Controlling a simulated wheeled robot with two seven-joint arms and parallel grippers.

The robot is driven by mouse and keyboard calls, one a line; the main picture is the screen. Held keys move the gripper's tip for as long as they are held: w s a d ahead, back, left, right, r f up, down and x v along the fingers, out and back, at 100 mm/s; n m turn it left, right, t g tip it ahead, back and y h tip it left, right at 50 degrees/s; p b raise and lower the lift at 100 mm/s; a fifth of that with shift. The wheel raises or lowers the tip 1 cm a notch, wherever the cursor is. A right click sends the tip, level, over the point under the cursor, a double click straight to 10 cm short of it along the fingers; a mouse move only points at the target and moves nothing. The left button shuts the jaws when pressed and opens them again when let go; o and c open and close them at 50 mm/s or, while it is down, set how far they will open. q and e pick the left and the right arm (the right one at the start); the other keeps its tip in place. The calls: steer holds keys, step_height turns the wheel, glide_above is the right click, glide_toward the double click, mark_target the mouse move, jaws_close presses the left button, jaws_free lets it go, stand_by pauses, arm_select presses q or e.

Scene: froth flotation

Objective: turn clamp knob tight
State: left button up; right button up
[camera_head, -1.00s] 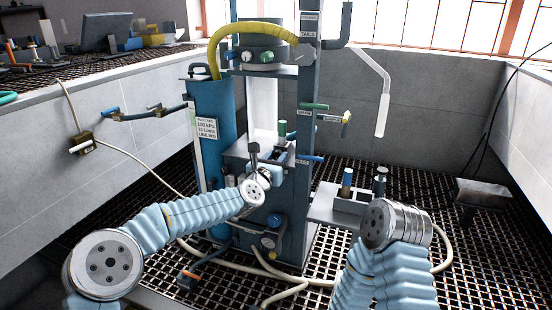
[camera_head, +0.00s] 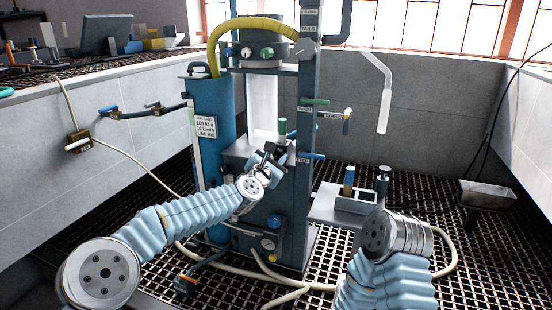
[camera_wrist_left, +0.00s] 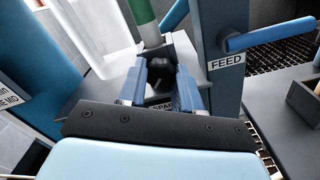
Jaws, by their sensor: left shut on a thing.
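My left gripper (camera_head: 270,154) is at the front of the grey flotation machine (camera_head: 245,153), tilted to the right. In the left wrist view its two blue fingers (camera_wrist_left: 164,84) are on either side of a dark knob (camera_wrist_left: 161,88), which I take for the clamp knob, and are shut on it. The fingers hide part of the knob, and its thread and how tight it sits do not show. In the head view the gripper and wrist cover most of the knob. My right arm is at the lower right, with its gripper out of view.
A green-topped post (camera_wrist_left: 144,22) stands just behind the fingers. A blue FEED handle (camera_wrist_left: 270,34) sticks out at the right. A blue cylinder (camera_head: 207,150) stands left of the machine. A side shelf (camera_head: 335,208) carries a small tray. Hoses lie across the grating floor.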

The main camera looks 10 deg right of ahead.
arm_select(q)
steer(key=o, duration=1)
steer(key=shift+o, duration=0.2)
